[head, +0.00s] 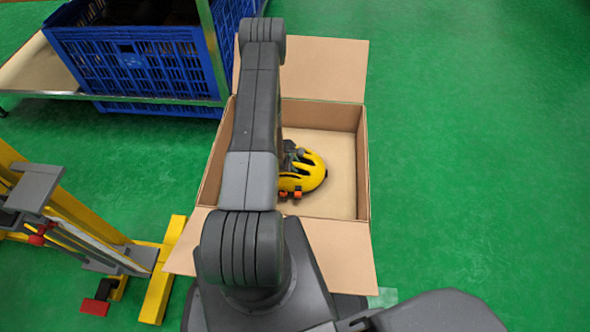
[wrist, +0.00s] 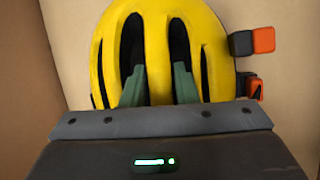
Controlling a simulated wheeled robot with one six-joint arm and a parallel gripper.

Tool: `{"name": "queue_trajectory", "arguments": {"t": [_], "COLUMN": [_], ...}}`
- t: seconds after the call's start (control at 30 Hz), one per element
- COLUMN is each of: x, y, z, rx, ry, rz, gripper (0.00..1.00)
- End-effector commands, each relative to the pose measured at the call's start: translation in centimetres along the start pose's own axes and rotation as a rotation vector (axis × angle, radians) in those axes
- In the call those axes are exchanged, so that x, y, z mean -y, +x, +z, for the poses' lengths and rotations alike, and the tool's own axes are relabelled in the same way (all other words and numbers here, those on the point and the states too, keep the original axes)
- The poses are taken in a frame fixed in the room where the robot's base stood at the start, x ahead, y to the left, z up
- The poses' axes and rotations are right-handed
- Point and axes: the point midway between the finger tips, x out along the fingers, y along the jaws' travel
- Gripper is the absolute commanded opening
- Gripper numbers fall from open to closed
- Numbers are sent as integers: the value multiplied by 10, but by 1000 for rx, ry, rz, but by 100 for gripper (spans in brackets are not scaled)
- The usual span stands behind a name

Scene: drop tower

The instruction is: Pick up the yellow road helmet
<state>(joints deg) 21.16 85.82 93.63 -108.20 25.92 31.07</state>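The yellow helmet (head: 314,168) with dark vents lies inside the open cardboard box, right of my arm. It fills the upper middle of the wrist view (wrist: 108,50). My gripper (head: 293,155) is at the helmet's top left in the head view, partly behind my arm. In the wrist view its two grey-green fingers (wrist: 160,76) are apart, over the two middle vents, with a yellow rib between them. Whether they press on the rib is not clear. Small black-and-orange blocks (wrist: 252,40) sit at the helmet's edge; whether they belong to it I cannot tell.
The cardboard box (head: 362,160) has its flaps folded outward and walls close around the helmet. Blue crates (head: 140,62) stand on a rack at the upper left. A yellow and grey frame (head: 160,270) stands at the lower left. The green floor at right is clear.

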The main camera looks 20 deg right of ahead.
Motion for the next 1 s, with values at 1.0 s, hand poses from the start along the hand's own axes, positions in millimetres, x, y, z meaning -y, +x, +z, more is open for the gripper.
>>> {"name": "queue_trajectory", "arguments": {"t": [1.0], "x": [-14], "y": [-48], "z": [20], "rx": [0], "ry": [1], "rz": [2], "gripper": [0]}}
